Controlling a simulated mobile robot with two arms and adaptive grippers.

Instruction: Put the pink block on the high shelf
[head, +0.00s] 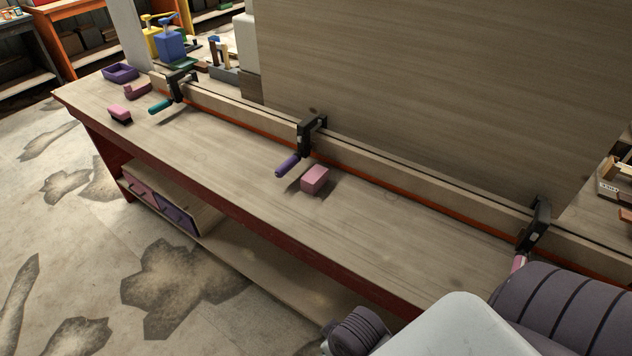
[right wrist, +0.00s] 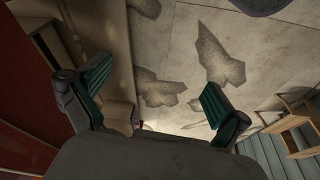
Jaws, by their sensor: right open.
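A pink block (head: 315,179) lies on the wooden workbench (head: 235,155) in the head view, near the middle of the bench and just right of a purple-handled clamp (head: 303,142). My right gripper (right wrist: 157,92) shows in the right wrist view with its two dark green fingers wide apart. Nothing is between them, and the floor lies beyond. The gripper is away from the block, which is not visible in that view. My left gripper is not in view. I cannot tell which surface is the high shelf.
A tall wooden panel (head: 440,85) stands along the bench's back edge, with another clamp (head: 177,88) farther left. A smaller pink item with a dark base (head: 120,114) and a purple tray (head: 120,72) sit at the far left. The bench front is mostly clear.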

